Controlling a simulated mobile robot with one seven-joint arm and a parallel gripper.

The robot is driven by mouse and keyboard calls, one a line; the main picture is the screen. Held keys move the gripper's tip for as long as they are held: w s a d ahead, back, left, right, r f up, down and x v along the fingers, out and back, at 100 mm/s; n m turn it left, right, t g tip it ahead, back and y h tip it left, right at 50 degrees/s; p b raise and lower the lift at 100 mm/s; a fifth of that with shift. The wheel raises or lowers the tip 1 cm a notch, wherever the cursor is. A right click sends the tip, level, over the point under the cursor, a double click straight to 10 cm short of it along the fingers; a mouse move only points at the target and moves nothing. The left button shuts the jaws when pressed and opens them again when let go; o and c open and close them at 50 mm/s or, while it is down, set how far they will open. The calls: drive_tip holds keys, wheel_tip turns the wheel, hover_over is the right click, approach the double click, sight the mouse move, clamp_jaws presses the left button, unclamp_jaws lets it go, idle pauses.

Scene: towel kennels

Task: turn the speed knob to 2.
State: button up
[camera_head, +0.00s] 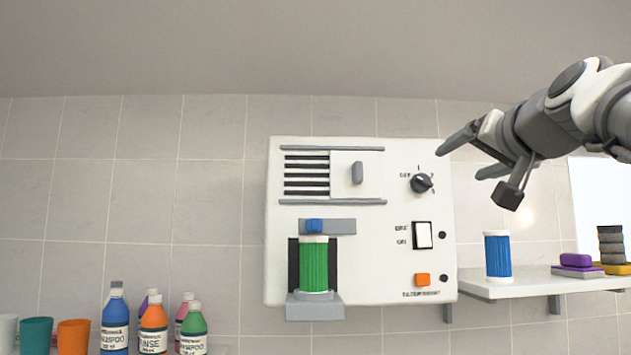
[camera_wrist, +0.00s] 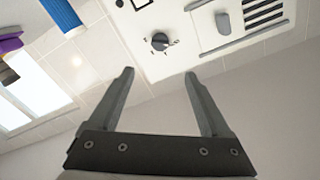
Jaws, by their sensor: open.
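The dark round speed knob (camera_head: 421,183) sits on the upper right of a white wall panel (camera_head: 390,260). Small labels ring it: an off mark at left, 1 above, 2 at upper right, 3 at lower right. I cannot tell which label its pointer faces. My gripper (camera_head: 460,164) is open and empty, up and right of the knob, apart from it. In the wrist view the scene is turned over; the knob (camera_wrist: 160,41) shows beyond and roughly between the fingertips of my gripper (camera_wrist: 160,73), not touched.
The panel also bears a sliding vent cover (camera_head: 357,173), a white rocker switch (camera_head: 422,235), an orange button (camera_head: 422,280) and a green ribbed canister (camera_head: 314,265). A shelf (camera_head: 530,282) at right holds a blue canister (camera_head: 498,256). Bottles and cups stand lower left.

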sight(426, 179)
drive_tip(key=w+p, duration=0.4)
drive_tip(key=w, duration=1.2)
drive_tip(key=shift+p, duration=0.35)
clamp_jaws()
